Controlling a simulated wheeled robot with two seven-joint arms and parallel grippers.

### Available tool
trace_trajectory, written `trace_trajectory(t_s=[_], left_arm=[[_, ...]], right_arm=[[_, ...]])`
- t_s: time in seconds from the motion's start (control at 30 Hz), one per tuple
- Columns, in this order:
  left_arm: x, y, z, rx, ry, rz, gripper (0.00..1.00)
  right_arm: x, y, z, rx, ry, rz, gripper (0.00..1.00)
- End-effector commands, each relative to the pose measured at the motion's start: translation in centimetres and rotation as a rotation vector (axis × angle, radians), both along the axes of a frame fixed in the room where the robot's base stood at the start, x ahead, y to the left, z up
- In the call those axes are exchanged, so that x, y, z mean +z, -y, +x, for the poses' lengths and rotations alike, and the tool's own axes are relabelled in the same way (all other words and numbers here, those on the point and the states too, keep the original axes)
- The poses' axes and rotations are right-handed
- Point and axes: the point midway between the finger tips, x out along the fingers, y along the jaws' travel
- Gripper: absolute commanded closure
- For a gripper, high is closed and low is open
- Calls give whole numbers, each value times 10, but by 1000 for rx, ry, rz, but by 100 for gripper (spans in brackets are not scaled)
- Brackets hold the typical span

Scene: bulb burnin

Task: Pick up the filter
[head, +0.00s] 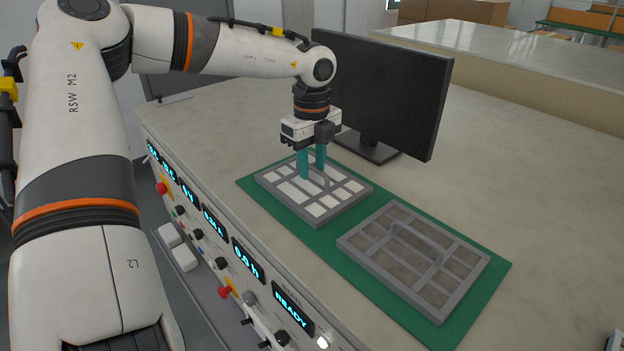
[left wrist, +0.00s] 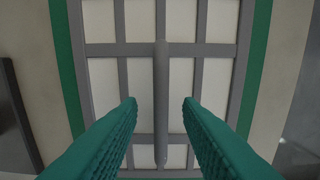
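A filter with white panels in a grey frame (head: 336,208) lies on the green mat (head: 250,190), and it also fills the left wrist view (left wrist: 102,76). Its grey bar handle (left wrist: 161,80) runs up the middle of that view. My left gripper (head: 312,171) points down over this filter. Its two teal fingers are open, one on each side of the handle, with a gap on both sides (left wrist: 159,103). A second filter with brownish, dirty-looking panels (head: 366,256) and a grey handle lies on the mat to the right. My right gripper is not in view.
A black monitor (head: 385,90) stands just behind the white filter, close to my left gripper. A panel with blue displays and knobs (head: 248,262) runs along the counter's front. The counter (head: 520,190) is clear at right.

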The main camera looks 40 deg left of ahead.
Motion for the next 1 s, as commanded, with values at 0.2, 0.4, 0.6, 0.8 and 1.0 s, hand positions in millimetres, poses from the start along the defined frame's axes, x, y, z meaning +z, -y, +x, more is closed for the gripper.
trace_trajectory(t_s=[0.2,0.4,0.6,0.8,1.0], left_arm=[[0,0,0,0,0,0,84],[0,0,0,-1,0,0,100],[1,0,0,-1,1,0,100],[7,0,1,-1,3,2,100],[42,0,2,1,7,3,100]], right_arm=[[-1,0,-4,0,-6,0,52],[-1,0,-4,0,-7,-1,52],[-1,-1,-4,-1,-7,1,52],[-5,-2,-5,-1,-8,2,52],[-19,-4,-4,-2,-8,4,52]])
